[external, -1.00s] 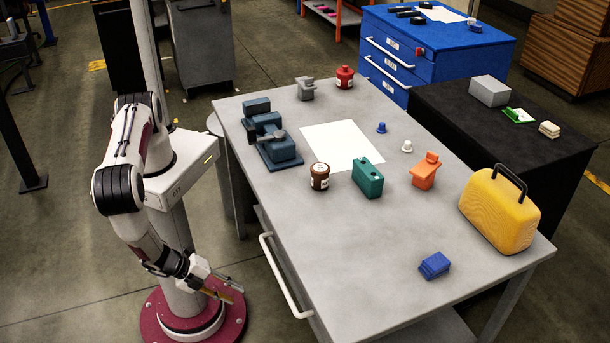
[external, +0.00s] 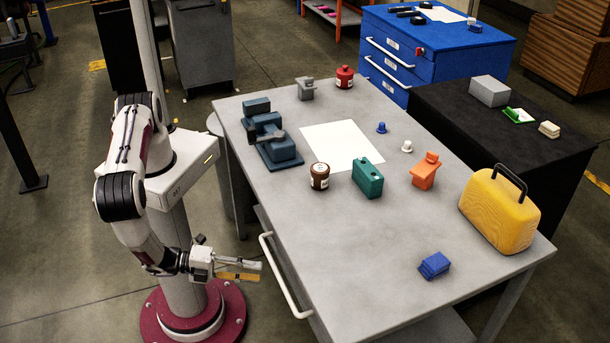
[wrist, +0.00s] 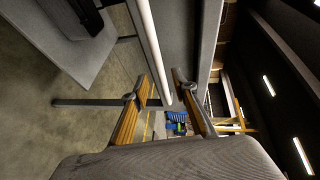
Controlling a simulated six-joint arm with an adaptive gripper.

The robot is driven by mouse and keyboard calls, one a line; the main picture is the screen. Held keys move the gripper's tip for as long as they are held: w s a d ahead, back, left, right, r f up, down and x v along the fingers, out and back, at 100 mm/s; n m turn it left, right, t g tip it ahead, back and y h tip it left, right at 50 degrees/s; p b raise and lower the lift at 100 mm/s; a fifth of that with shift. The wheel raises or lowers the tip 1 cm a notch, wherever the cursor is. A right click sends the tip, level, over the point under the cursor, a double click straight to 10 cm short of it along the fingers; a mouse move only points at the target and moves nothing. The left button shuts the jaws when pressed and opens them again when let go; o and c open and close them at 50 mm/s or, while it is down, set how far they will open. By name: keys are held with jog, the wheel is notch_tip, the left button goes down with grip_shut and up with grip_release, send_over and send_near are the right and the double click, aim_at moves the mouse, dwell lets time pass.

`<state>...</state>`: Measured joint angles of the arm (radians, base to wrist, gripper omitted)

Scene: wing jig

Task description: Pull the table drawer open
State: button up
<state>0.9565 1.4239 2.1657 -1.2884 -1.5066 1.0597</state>
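The grey table's drawer has a long white bar handle (external: 284,275) on the side facing my arm. The drawer looks shut, its front mostly hidden under the tabletop in the external view. My gripper (external: 261,271) is open and empty, just left of the handle and pointing at it. In the wrist view, the two orange-sided fingers of my gripper (wrist: 161,72) are spread apart. The white handle (wrist: 150,45) runs lengthwise through the gap between them in that picture. The grey drawer front (wrist: 180,40) lies just beyond it. No contact with the handle shows.
The tabletop (external: 375,235) holds a blue-grey vise (external: 275,145), a brown jar (external: 319,176), a green block (external: 367,178), an orange part (external: 425,171) and a yellow case (external: 498,210). The floor left of the handle is clear beside my base.

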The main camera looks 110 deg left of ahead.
aim_at(278, 273)
jog(key=shift+w, duration=0.15)
jog(key=shift+x, duration=3.75)
jog(key=shift+f, duration=0.1)
jog(key=shift+c, duration=0.4)
grip_shut()
